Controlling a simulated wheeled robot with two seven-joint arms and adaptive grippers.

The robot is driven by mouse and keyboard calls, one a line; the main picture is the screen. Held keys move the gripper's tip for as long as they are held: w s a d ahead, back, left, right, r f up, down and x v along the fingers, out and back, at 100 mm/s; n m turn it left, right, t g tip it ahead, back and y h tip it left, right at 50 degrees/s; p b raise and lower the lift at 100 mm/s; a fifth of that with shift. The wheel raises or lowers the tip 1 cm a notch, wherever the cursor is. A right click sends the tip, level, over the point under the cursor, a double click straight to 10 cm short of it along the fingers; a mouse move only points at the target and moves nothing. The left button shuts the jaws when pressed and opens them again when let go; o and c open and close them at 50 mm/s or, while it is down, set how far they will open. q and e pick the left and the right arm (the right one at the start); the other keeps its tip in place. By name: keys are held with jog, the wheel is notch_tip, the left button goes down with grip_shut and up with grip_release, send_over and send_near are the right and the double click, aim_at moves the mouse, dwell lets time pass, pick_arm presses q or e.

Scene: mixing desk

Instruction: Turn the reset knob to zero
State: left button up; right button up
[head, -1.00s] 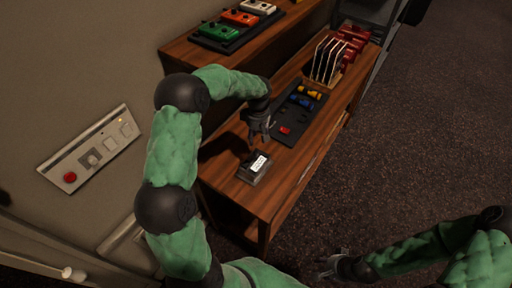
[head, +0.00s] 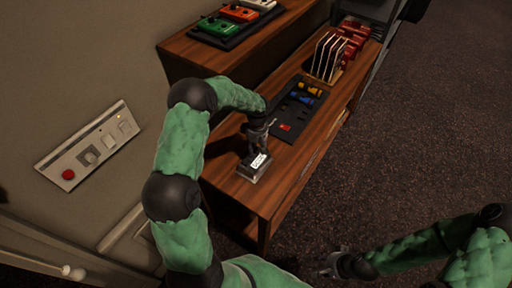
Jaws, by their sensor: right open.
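A small dark box with a white face (head: 259,161) sits on the near end of the wooden desk (head: 228,176). My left gripper (head: 258,148) points down right at the far edge of this box. It is too small and dark to tell whether its fingers touch the box or how far they are apart. No knob on the box can be made out; the gripper may hide part of its top. My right gripper (head: 325,265) is open and empty, low over the floor, apart from the desk.
A dark mat (head: 303,112) with blue, yellow and red pieces lies behind the box. A rack (head: 327,56) stands beyond it. Coloured pedals (head: 217,27) sit on the raised shelf. A wall panel (head: 90,145) with a red button (head: 69,174) is at left.

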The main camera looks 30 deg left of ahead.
pick_arm(q)
grip_shut()
jog(key=shift+m, duration=0.4)
jog(key=shift+m+b, duration=0.4)
jog(key=shift+m, duration=0.6)
jog(key=m, duration=0.2)
jog(key=shift+m, duration=0.3)
jog(key=m, duration=0.5)
jog(key=shift+b, duration=0.4)
jog(key=m, duration=0.6)
jog(key=shift+p, duration=0.3)
jog(key=m+p, duration=0.1)
jog(key=m, duration=0.5)
jog(key=shift+r+t, duration=0.1)
jog(key=shift+t, duration=0.3)
